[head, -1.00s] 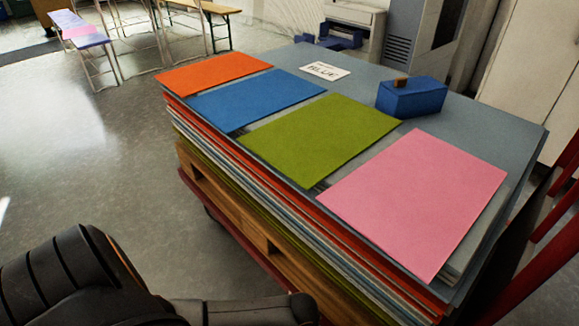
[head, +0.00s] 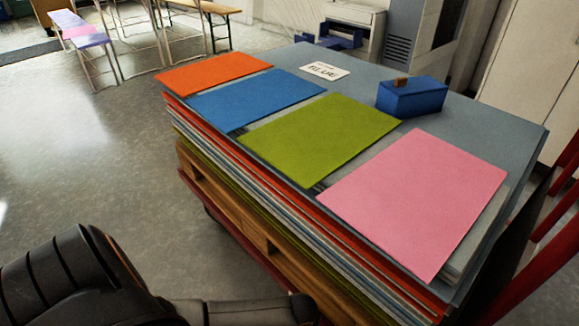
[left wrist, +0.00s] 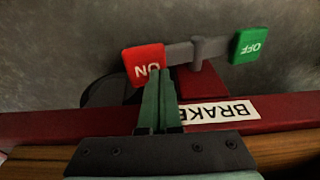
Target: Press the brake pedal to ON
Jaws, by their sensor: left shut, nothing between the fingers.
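The brake pedal is a grey bar on a central pivot (left wrist: 197,52) in the left wrist view. Its red ON pad (left wrist: 143,63) is at the left end, and its green OFF pad (left wrist: 248,46) is at the right end. The lettering appears upside down. My left gripper (left wrist: 160,78) is shut and empty, with its fingertips at the lower right edge of the ON pad. I cannot tell whether they touch it. A white BRAKE label (left wrist: 222,111) is on the red cart frame (left wrist: 290,130), partly hidden by the fingers. My right gripper is not in view.
In the head view, a loaded cart holds stacked sheets with orange (head: 213,72), blue (head: 255,97), green (head: 320,132) and pink (head: 415,200) ones on top. A blue box (head: 412,98) and a BLUE sign (head: 325,71) are there too. Open floor (head: 90,150) lies left.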

